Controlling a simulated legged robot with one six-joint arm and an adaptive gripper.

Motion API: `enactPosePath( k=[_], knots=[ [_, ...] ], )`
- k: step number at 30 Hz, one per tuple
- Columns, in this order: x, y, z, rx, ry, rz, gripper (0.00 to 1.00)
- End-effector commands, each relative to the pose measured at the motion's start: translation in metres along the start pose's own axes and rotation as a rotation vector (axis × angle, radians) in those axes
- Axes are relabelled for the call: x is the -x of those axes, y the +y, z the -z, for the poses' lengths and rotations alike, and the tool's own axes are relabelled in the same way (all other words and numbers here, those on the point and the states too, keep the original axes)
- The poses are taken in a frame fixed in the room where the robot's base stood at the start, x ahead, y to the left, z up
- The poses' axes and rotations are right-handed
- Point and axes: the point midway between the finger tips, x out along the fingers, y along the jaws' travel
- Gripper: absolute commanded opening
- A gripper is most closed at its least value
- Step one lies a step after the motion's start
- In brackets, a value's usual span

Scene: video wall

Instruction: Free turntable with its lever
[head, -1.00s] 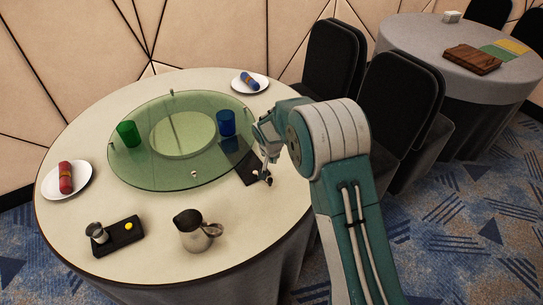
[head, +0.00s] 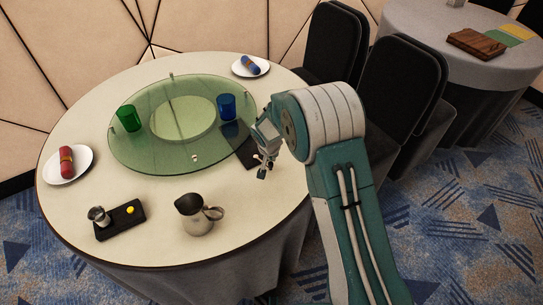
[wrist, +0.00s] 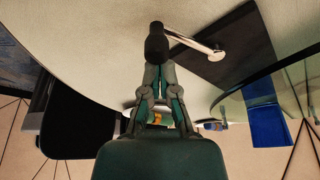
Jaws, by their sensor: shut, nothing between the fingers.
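The turntable (head: 180,158) is a clear green glass disc on the round table, with small posts at its edge. A green cup (head: 129,118) and a blue cup (head: 226,106) stand on it. A dark plate (head: 246,154) lies at its right front edge; in the wrist view the plate (wrist: 235,45) carries the lever (wrist: 198,44), a metal rod ending in a black knob (wrist: 157,42). My gripper (head: 264,160) is shut and empty beside the knob. In the wrist view its fingertips (wrist: 158,66) overlap the knob's lower end; I cannot tell whether they touch.
A metal pitcher (head: 194,220) and a black tray (head: 119,224) with a small metal cup and yellow piece stand in front. Plates with a red roll (head: 66,160) and blue roll (head: 250,65) lie at the sides. Black chairs (head: 400,85) stand right, near another table (head: 424,40).

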Motion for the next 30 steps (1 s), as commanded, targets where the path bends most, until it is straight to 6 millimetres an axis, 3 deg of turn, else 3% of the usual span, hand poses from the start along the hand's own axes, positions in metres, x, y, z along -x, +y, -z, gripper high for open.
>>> enactPosePath(
  k=[30],
  knots=[
    [0.004, -0.006, -0.012, -0.188, -0.001, -0.067, 0.00]
  ],
)
